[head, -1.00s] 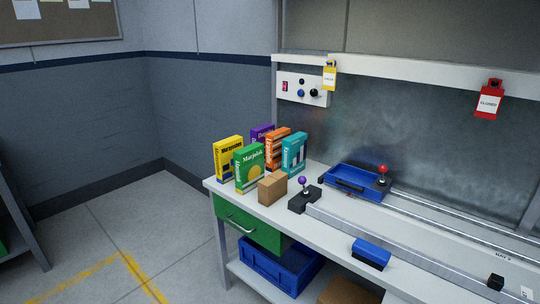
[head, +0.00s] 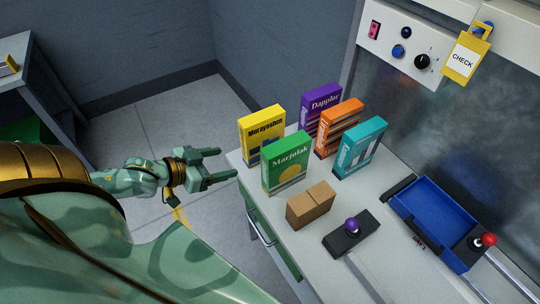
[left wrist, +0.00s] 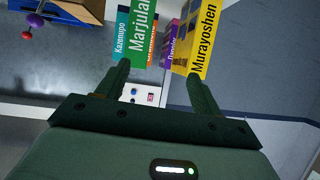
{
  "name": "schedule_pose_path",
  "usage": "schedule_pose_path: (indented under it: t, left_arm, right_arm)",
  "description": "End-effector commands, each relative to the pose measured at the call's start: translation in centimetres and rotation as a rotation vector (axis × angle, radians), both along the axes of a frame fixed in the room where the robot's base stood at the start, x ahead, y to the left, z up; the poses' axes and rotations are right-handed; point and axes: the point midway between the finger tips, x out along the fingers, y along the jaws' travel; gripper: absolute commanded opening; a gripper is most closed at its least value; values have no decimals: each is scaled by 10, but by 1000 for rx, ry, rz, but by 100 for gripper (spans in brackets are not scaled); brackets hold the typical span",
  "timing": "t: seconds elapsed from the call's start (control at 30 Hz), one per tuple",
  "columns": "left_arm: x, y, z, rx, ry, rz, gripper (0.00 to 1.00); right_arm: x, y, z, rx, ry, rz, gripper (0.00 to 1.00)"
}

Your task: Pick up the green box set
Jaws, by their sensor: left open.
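In the left wrist view the green box (left wrist: 142,38) appears at the top, ahead of and roughly between the fingers. My left gripper (head: 228,162) is open and empty, with its fingers pointing right towards the bench, left of the green box and apart from it. Its two fingers also show in the left wrist view (left wrist: 158,72). My right gripper is not in view.
Yellow (head: 262,134), purple (head: 320,105), orange (head: 338,128) and teal (head: 361,148) boxes stand close around the green one. A brown carton (head: 311,205) stands just in front. A purple-knobbed joystick (head: 351,234) and blue tray (head: 440,215) lie to the right.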

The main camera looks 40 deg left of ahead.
Motion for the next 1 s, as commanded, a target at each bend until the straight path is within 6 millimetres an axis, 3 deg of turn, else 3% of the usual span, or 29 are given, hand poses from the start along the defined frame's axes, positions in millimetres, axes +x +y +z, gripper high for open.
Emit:
schedule_pose_path:
  t: [0.03,0.17,0.37,0.6,1.0]
  left_arm:
    - [1,-13,19,-21,-14,-35,66]
    - [9,-31,32,-50,-32,-71,66]
    - [42,-45,15,-52,-36,-71,66]
    - [81,-61,-2,-50,-36,-71,66]
    - [114,-80,-20,-51,-34,-70,66]
  right_arm:
    - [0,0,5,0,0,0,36]
    - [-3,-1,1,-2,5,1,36]
    - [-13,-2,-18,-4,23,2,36]
    - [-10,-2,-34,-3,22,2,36]
    - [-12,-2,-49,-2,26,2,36]
